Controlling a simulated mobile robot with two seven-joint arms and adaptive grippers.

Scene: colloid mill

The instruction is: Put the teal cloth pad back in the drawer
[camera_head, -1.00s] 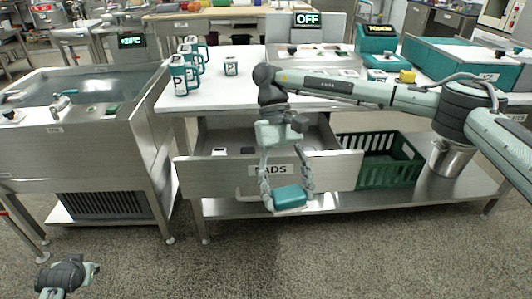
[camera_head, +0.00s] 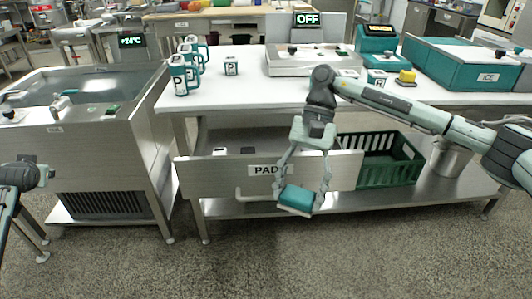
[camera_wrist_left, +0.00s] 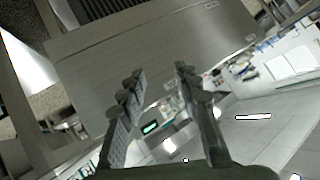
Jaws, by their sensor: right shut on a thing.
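The teal cloth pad (camera_head: 296,198) hangs in my right gripper (camera_head: 297,203), which is shut on it, in front of and below the drawer's front panel. The pad is slightly tilted. The drawer (camera_head: 210,181), labelled PADS, is pulled out under the white-topped table, and part of its inside shows above the front panel. My right gripper covers part of the label and the drawer's right part. My left gripper (camera_wrist_left: 158,74) is open and empty in the left wrist view, its two fingers apart. In the head view only part of my left arm shows at the left edge.
A green crate (camera_head: 390,176) stands on the lower shelf (camera_head: 335,207), right of the drawer. A steel basin unit (camera_head: 90,135) stands left of the table. Several teal-handled mugs (camera_head: 181,75) stand on the tabletop. The floor in front is clear.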

